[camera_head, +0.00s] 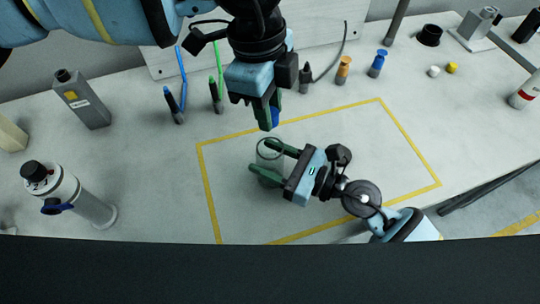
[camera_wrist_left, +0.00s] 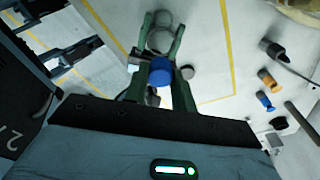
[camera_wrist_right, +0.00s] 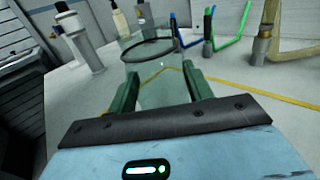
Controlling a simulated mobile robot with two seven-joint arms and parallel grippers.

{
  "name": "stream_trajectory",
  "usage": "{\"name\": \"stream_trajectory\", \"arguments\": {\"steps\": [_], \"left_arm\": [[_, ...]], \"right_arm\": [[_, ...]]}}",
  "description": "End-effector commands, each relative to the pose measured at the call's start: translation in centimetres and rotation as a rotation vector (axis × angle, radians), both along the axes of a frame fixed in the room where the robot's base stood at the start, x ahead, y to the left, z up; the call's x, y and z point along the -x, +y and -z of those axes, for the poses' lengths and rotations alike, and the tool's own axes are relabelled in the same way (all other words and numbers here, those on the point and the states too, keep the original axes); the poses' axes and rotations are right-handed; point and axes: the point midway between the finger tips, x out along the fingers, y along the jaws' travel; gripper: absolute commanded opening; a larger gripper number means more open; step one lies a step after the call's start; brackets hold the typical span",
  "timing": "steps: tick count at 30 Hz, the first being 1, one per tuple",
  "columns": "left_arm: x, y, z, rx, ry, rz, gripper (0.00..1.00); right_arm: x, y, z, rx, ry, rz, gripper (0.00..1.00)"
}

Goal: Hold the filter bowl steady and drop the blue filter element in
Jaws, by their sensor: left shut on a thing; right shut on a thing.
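The clear filter bowl (camera_head: 269,150) stands inside the yellow-outlined area of the bench. My right gripper (camera_head: 259,157) is shut on its sides. In the right wrist view the transparent bowl (camera_wrist_right: 150,70) stands upright between the green fingers, its dark rim above them, and looks empty. My left gripper (camera_head: 268,118) points down and is shut on the blue filter element (camera_head: 275,117), mostly hidden by a finger. In the left wrist view the blue element (camera_wrist_left: 160,72) shows between the fingers. The element is apart from the bowl, above and slightly behind it.
A white cylindrical housing (camera_head: 85,197) and a grey canister (camera_head: 83,100) stand at the left. Blue (camera_head: 173,105) and green (camera_head: 216,95) tools stand behind the marked area. Orange (camera_head: 343,70) and blue (camera_head: 377,63) fittings stand behind right. The marked area's right side is clear.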

Motion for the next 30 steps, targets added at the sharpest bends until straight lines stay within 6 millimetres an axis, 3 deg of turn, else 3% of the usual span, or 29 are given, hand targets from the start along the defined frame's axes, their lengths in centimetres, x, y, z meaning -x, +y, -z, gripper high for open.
{"name": "stream_trajectory", "arguments": {"steps": [15,25,26,30], "left_arm": [[0.1,0.0,2.9,0.001,0.001,0.001,0.05],[0.0,0.0,3.1,0.0,0.0,0.001,0.05],[0.0,0.0,3.1,0.0,0.0,0.001,0.28],[0.0,0.0,3.1,0.0,0.0,0.001,0.47]], "right_arm": [[0.0,0.0,0.0,0.0,0.0,0.0,0.26],[0.0,0.0,0.0,0.0,0.0,0.0,0.26],[0.0,0.0,0.0,0.0,0.0,0.0,0.26],[0.0,0.0,0.0,0.0,0.0,0.0,0.26]]}}
